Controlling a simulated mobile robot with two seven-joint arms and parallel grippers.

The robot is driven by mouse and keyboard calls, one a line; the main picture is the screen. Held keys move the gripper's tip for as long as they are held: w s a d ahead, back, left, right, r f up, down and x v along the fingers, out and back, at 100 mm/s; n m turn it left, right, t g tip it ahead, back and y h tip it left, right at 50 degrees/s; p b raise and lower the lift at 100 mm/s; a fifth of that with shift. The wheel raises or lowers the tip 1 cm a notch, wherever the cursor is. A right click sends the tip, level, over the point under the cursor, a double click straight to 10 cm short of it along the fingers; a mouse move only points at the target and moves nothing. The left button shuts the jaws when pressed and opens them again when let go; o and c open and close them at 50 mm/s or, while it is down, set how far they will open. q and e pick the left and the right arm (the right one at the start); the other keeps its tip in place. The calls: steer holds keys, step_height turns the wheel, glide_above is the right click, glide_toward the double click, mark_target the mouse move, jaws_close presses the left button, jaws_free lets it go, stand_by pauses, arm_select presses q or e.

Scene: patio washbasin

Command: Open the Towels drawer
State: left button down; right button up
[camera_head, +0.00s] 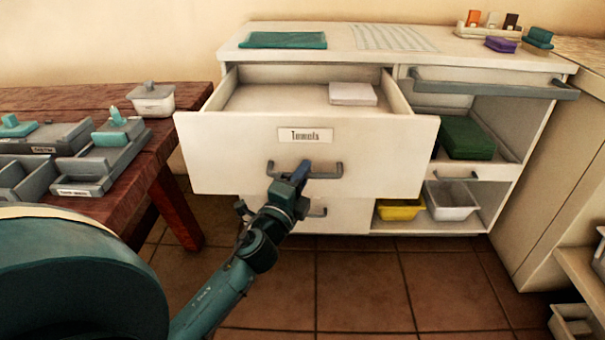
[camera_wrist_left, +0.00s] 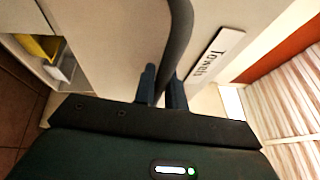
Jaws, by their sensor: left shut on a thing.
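The Towels drawer (camera_head: 230,140) is pulled well out of the white cabinet, and its label (camera_head: 305,135) faces me. A folded white towel (camera_head: 353,93) lies inside at the back right. In the left wrist view the fingers (camera_wrist_left: 162,88) close around the handle bar (camera_wrist_left: 178,40), beside the Towels label (camera_wrist_left: 215,57). My right gripper is in neither view.
Another drawer (camera_head: 345,215) is below, partly hidden. A wooden table (camera_head: 185,95) with grey trays stands at left. Tiled floor (camera_head: 365,290) in front is clear.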

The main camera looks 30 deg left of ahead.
arm_select(q)
steer(key=c, duration=1.5)
jaws_free()
steer(key=shift+o, duration=0.2)
steer(key=b+v, duration=0.4)
steer(key=v, duration=0.9)
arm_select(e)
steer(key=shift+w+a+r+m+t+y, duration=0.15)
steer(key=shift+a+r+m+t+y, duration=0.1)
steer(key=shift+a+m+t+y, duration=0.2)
arm_select(q)
steer(key=shift+s, duration=0.1)
